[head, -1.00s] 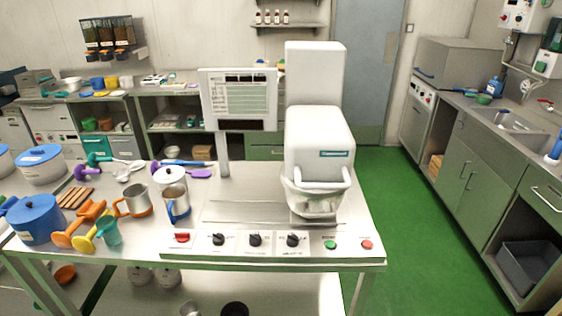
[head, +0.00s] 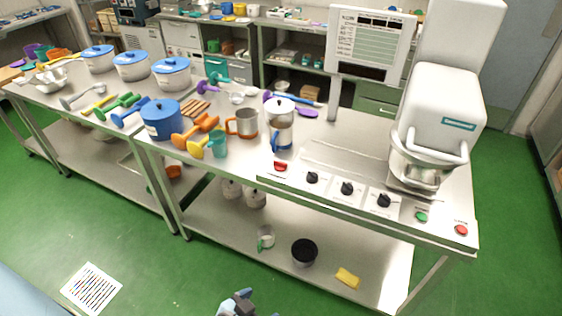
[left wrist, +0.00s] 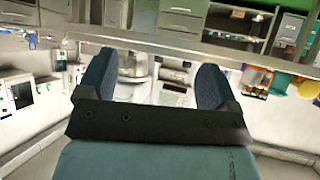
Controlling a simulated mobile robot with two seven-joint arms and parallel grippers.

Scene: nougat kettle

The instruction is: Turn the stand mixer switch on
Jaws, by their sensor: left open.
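The white stand mixer (head: 440,110) stands at the right end of the metal table in the head view, with its bowl (head: 420,170) under the head. Along the table's front edge runs a control strip with a red switch (head: 280,167), black knobs (head: 347,188), a green button (head: 421,216) and a red button (head: 461,230). A blue-grey gripper part (head: 238,303), apparently my left one, shows low at the bottom edge, well apart from the controls. In the left wrist view my left gripper (left wrist: 155,72) is open and empty. My right gripper is not in view.
A sign board (head: 370,45) stands behind. A lower shelf (head: 340,240) carries jars and a yellow sponge (head: 347,278).

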